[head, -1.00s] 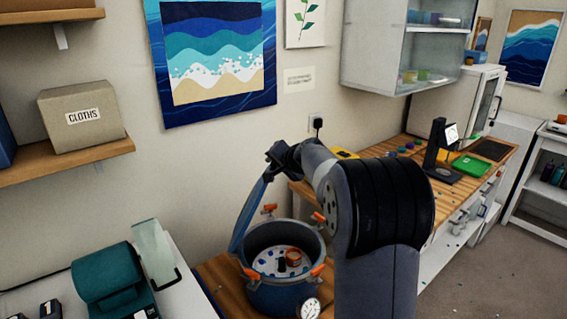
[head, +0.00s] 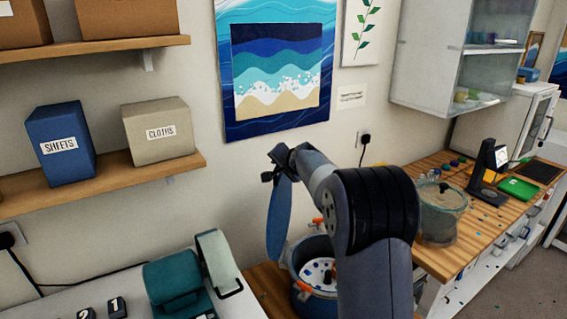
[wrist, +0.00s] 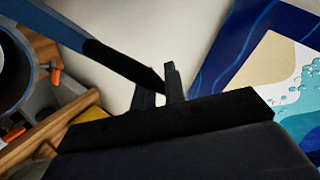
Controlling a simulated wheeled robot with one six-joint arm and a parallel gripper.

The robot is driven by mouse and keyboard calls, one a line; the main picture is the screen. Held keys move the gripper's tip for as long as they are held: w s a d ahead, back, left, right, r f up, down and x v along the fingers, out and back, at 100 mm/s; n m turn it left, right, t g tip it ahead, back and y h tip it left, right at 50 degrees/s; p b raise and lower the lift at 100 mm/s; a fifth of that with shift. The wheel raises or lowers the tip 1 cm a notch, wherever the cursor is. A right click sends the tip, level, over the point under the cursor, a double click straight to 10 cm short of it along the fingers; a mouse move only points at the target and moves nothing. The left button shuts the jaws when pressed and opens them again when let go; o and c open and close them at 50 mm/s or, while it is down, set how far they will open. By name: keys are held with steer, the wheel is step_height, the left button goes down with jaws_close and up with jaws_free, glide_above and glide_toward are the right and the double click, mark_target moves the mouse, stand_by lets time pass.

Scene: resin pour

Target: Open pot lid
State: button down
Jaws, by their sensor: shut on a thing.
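The blue pot (head: 296,262) stands on a wooden surface, partly behind my arm. It is uncovered, with orange clamps on its rim and a pale perforated plate with small coloured pieces inside. The blue lid (head: 279,220) stands nearly on edge at the pot's left side. Its lower edge is close to the rim; I cannot tell whether they touch. My gripper (head: 276,166) is shut on the lid's upper edge. In the wrist view the lid (wrist: 95,50) runs as a dark blue band into the fingers (wrist: 160,88), and the pot (wrist: 30,75) shows at the left.
A wooden workbench (head: 455,262) on the right holds a glass vessel (head: 440,215), a dark stand (head: 487,165) and a green tray (head: 518,188). A teal device (head: 175,282) sits on the white table at lower left. A shelf (head: 100,188) with boxes is on the wall.

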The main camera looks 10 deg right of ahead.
steer(key=shift+s+a+f, duration=0.1)
steer(key=shift+f, duration=0.8)
steer(key=c, duration=1.5)
jaws_free()
steer(key=shift+s+d+r+b, duration=0.25)
steer(key=shift+s+b, duration=0.1)
steer(key=shift+s, duration=0.05)
steer(key=b+v, duration=0.1)
steer(key=v, duration=0.4)
steer(key=r+b+v, duration=0.1)
steer(key=v, duration=0.4)
steer(key=shift+w+a+b, duration=0.15)
steer(key=shift+w+b, duration=0.05)
steer(key=shift+b, duration=0.15)
steer(key=shift+w, duration=0.1)
steer(key=shift+p+x, duration=1.6)
steer(key=shift+x, duration=3.4)
steer(key=shift+f, duration=0.1)
